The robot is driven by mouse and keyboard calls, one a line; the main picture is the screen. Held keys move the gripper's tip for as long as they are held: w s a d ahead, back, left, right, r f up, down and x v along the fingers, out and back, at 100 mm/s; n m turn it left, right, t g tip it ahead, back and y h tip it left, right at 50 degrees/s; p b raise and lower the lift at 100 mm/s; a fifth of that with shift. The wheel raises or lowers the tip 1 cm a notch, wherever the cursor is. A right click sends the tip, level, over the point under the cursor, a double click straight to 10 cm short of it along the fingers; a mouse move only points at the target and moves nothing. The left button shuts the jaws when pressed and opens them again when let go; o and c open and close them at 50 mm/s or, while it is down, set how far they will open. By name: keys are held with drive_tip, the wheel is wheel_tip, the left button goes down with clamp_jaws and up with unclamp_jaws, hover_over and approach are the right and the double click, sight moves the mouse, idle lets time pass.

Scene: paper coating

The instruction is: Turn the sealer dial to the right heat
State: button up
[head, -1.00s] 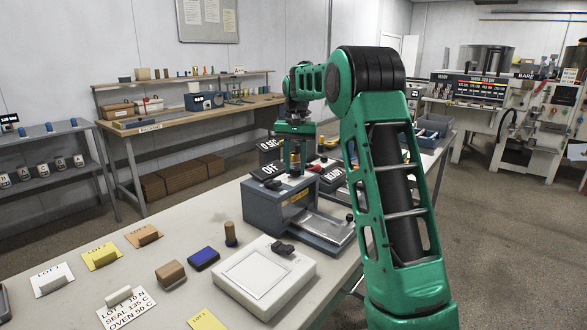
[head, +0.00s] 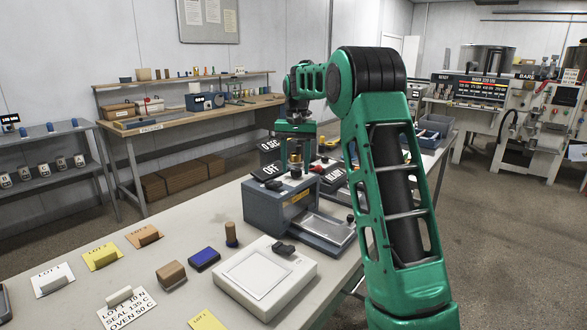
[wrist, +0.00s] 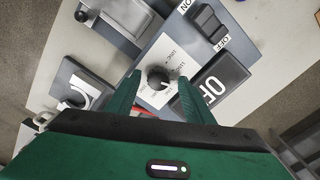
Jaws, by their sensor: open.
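The sealer (head: 262,213) is a blue-grey box on the near bench. Its black round dial (wrist: 157,81) sits on a white scale plate and has a white pointer mark, pointing toward the lower right in the wrist view. The small scale labels are hard to read. My gripper (wrist: 160,88) is open, with one green finger on each side of the dial in the wrist view. In the head view my gripper (head: 295,158) hangs above the sealer's top, and I see no contact with the dial. The sealer's black display (head: 269,170) reads OFF.
A rocker switch (wrist: 209,20) marked ON and OFF is beside the dial. A lot card (head: 127,308) reads SEAL 135 C. A READY sign (head: 334,174) and a 0 SEC sign (head: 270,145) stand close to my gripper. A white plate device (head: 266,277) is in front.

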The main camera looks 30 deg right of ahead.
sight(296, 171)
wheel_tip(296, 171, up, 10)
drive_tip(key=shift+r, duration=0.25)
idle(0.6)
drive_tip(key=s+a+f, duration=0.1)
drive_tip(key=s+f, duration=0.1)
drive_tip(key=s, duration=0.9)
drive_tip(key=s+a+f, duration=0.1)
drive_tip(key=s+f, duration=0.1)
drive_tip(key=s, duration=0.9)
drive_tip(key=s+a+f, duration=0.2)
drive_tip(key=s+f, duration=0.2)
drive_tip(key=s, duration=0.4)
drive_tip(key=s+a+f+n, duration=0.1)
drive_tip(key=s+f, duration=0.4)
drive_tip(key=s, duration=0.3)
drive_tip(key=s+a+f, duration=0.2)
drive_tip(key=s+f, duration=0.3)
drive_tip(key=s, duration=0.3)
drive_tip(key=shift+s+a, duration=0.35)
drive_tip(key=shift+s, duration=0.05)
drive_tip(key=shift+w, duration=0.1)
